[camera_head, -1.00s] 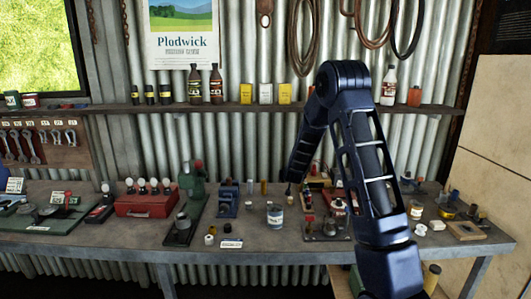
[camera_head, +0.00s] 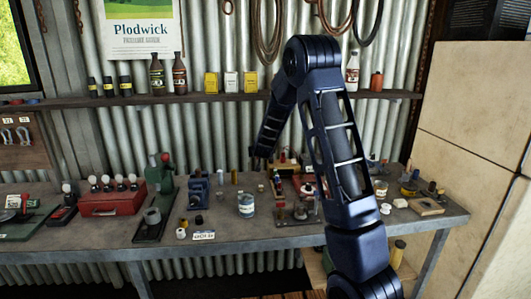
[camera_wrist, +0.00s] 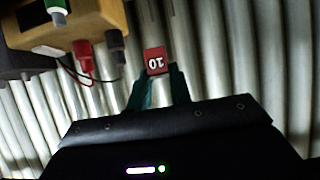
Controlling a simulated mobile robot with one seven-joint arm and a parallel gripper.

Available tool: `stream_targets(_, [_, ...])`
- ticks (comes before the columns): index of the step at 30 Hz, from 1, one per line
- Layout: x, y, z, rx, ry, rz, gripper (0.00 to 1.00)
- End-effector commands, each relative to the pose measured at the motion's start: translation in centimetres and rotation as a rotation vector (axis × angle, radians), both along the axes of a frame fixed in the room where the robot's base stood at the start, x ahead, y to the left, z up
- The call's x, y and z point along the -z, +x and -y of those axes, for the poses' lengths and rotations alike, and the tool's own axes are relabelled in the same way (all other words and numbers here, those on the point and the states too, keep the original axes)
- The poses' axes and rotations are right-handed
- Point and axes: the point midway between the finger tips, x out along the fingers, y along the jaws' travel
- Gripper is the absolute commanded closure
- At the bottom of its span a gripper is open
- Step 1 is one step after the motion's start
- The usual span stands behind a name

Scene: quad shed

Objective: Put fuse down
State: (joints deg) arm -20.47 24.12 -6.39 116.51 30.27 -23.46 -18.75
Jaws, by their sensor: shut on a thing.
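A small red fuse (camera_wrist: 154,58) marked "10" shows in the wrist view, upside down in the picture. My gripper (camera_wrist: 158,88) is shut on it, its dark green fingers on either side of the fuse's lower part. In the head view the end of my arm (camera_head: 256,162) is over the back of the workbench, in front of the corrugated wall. The fuse cannot be made out there.
A tan box (camera_wrist: 68,27) with red and black plugs and wires is close at upper left in the wrist view. The workbench (camera_head: 235,245) is crowded; its front strip is barer. A tin (camera_head: 246,206) and a red box (camera_head: 112,201) stand on it.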

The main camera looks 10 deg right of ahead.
Motion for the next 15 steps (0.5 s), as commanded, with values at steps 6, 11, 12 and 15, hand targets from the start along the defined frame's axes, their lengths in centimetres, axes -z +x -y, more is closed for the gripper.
stream_targets(6, [-0.3,0.1,1.3,0.012,0.001,0.001,1.0])
stream_targets(11, [-1.5,0.3,5.8,0.049,0.005,0.006,1.0])
stream_targets(12, [-2.0,0.3,7.4,0.064,0.006,0.007,1.0])
stream_targets(15, [-2.9,0.0,11.6,0.098,0.009,0.008,1.0])
